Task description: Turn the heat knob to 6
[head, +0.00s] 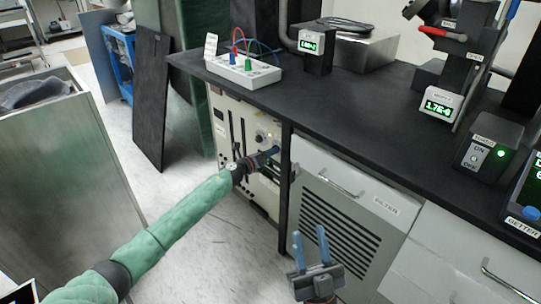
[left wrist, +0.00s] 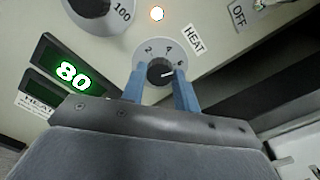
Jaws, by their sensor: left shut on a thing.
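The heat knob (left wrist: 160,69) is a small dark knob on a pale dial marked 2, 4 and 6, under a HEAT label (left wrist: 193,39) in the left wrist view. Its white pointer line points right, near the 6; I cannot tell if it is exactly on it. My left gripper (left wrist: 160,88) has its two blue fingers on either side of the knob and is shut on it. In the head view my left gripper (head: 271,152) reaches the control panel (head: 228,122) under the bench, and the knob is hidden. My right gripper (head: 311,246) is open and empty in front of the filter cabinet.
A green display (left wrist: 72,74) reads 80, left of the knob. A larger dial (left wrist: 98,10) marked 100 and a lit lamp (left wrist: 157,13) are above. The filter cabinet (head: 345,210) stands right of the panel, beneath the black bench top (head: 350,110). Open floor lies left.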

